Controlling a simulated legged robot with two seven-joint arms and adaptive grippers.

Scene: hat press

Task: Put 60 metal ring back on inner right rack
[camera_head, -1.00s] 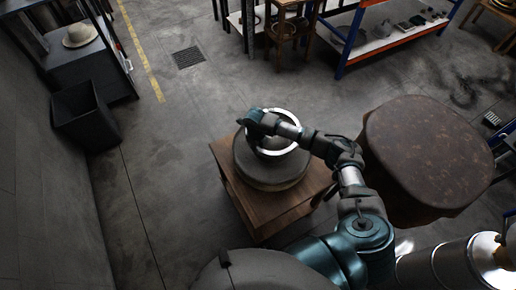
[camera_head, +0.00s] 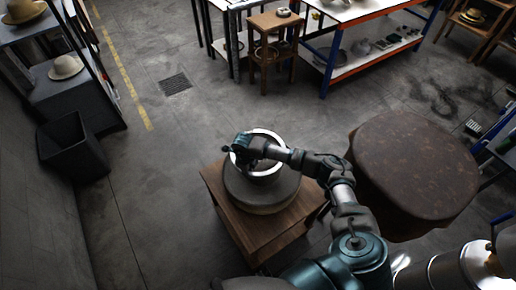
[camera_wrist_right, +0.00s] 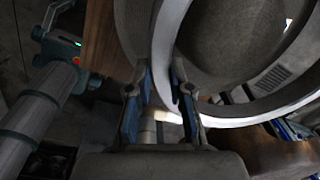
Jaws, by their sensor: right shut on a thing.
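The metal ring (camera_head: 281,142) is a shiny, pale band that appears over the round grey block (camera_head: 284,191) on a small wooden table (camera_head: 227,217). I cannot tell whether it touches the block. My right gripper (camera_head: 238,152) reaches across the ring to its left side and is shut on its wall. In the right wrist view, the ring's bright wall (camera_wrist_right: 162,65) passes between the two blue-padded fingers of my right gripper (camera_wrist_right: 160,95). No number on the ring can be read. My left gripper does not show in the head view.
A big dark-brown round-topped object (camera_head: 420,165) stands close to my right arm. A blue-and-orange shelf (camera_head: 372,52) and a wooden stool (camera_head: 273,22) stand at the back. A black bin (camera_head: 75,150) is at the left. Open floor lies between.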

